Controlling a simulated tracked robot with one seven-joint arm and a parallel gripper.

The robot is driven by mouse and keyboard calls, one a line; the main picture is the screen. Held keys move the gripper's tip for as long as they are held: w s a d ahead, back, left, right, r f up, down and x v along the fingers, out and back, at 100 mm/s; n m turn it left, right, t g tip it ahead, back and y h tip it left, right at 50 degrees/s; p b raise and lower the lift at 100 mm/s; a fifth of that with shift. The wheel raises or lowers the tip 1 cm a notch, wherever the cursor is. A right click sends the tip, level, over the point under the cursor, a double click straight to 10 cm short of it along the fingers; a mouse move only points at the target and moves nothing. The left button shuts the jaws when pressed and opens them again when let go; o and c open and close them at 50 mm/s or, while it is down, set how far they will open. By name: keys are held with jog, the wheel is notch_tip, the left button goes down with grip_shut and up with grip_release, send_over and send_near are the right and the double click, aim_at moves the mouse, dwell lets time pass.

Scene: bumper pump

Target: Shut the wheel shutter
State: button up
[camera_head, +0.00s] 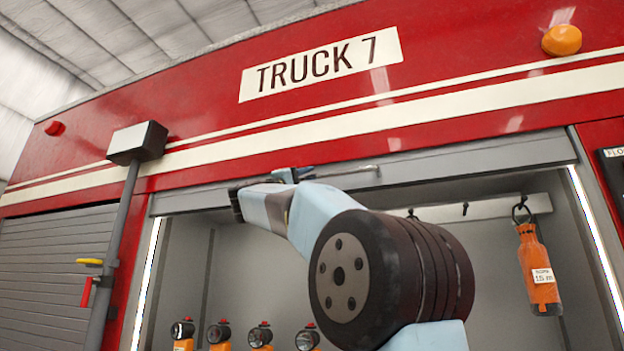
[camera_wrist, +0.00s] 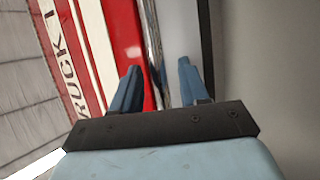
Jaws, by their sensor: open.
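The rolled-up shutter shows as a grey bottom rail (camera_head: 470,163) across the top of the open compartment. A thin metal handle bar (camera_head: 366,169) runs along it; no label here names this shutter. My gripper (camera_head: 303,173) is up at this rail, partly hidden behind my own arm. In the wrist view my gripper (camera_wrist: 159,72) is open, its two blue fingers apart. The shiny handle bar (camera_wrist: 152,40) passes between the finger directions, with the grey rail (camera_wrist: 185,30) beside it. I cannot tell whether the fingers touch the bar.
The open compartment holds several orange-based lamps (camera_head: 261,337) and a hanging orange cylinder (camera_head: 538,270). A closed grey shutter (camera_head: 50,265) is at the left. A grey post (camera_head: 121,245) with a box on top stands between them.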

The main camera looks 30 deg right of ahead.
jog(key=shift+x, duration=1.15)
jog(key=shift+c, duration=0.2)
grip_shut()
